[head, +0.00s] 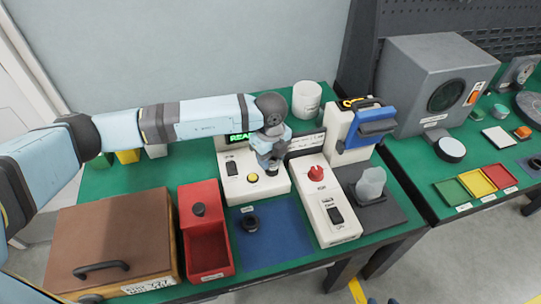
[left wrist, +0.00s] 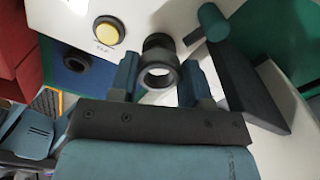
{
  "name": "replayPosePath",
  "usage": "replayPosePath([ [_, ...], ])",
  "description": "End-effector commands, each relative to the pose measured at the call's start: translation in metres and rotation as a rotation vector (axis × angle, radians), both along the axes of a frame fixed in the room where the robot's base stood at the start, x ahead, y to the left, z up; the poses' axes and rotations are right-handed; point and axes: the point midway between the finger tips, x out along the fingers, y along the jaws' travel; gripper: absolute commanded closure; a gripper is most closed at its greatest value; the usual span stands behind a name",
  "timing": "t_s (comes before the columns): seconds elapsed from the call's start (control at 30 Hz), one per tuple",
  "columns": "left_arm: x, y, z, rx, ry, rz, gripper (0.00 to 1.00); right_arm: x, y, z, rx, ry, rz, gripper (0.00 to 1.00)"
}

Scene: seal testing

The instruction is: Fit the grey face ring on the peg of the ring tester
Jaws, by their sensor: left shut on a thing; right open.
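The ring tester (head: 225,160) is a white box with a lit green display, partly hidden by my left arm. My left gripper (head: 269,162) is low over its right part. In the left wrist view, my left gripper (left wrist: 160,82) is shut on a dark grey face ring (left wrist: 158,89), one finger on each side. Pale surface shows through the ring's hole. A short dark round part, apparently the peg (left wrist: 157,43), stands just beyond the ring's upper edge. I cannot tell whether they touch. The ring is hidden in the head view. My right gripper is not in view.
A yellow button (head: 253,178) is on the tester, left of my gripper. A dark lever with a teal knob (left wrist: 213,21) is close to the right finger. A blue mat (head: 275,245) with a black ring (head: 250,223), a red bin (head: 207,252) and a white switch box (head: 322,205) are nearby.

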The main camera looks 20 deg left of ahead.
Motion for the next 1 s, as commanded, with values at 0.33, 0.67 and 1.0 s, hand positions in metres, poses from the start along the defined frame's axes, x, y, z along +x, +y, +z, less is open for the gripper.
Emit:
replayPosePath([
  [0.33,0.0,0.0,-0.009,0.0,0.0,0.0,0.8,-0.001,-0.001,-0.007,0.0,0.002,-0.001,0.57],
  [0.67,0.0,0.0,-0.016,0.0,0.0,0.0,0.8,-0.001,-0.001,-0.011,0.0,0.002,-0.001,0.57],
  [1.0,0.0,0.0,-0.018,0.0,0.0,0.0,0.27,-0.001,0.0,-0.012,0.0,0.002,0.0,0.57],
])
